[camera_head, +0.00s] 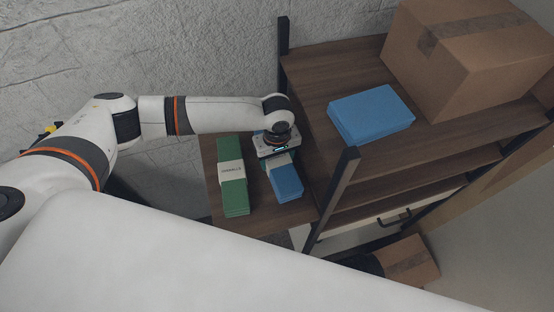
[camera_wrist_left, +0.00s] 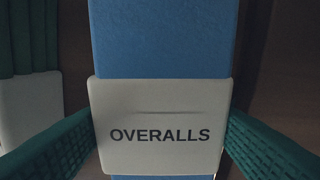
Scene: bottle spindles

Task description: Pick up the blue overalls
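The blue overalls (camera_head: 287,182) are a folded blue pack with a pale band, lying on the lower wooden shelf. In the left wrist view the band (camera_wrist_left: 160,152) reads "OVERALLS" and the blue cloth (camera_wrist_left: 163,40) fills the middle. My left gripper (camera_head: 279,159) points down over the far half of the pack and hides part of it. In the left wrist view its green fingers (camera_wrist_left: 161,116) are spread, one on each side of the band, with their tips close to its edges. I cannot tell whether they touch it. My right gripper is not in view.
A folded green pack (camera_head: 236,199) with a pale band lies left of the overalls. A dark shelf post (camera_head: 334,197) stands close to the right. On the higher shelf are a blue block-like pack (camera_head: 371,113) and a big cardboard box (camera_head: 468,55). Another box (camera_head: 409,262) sits low.

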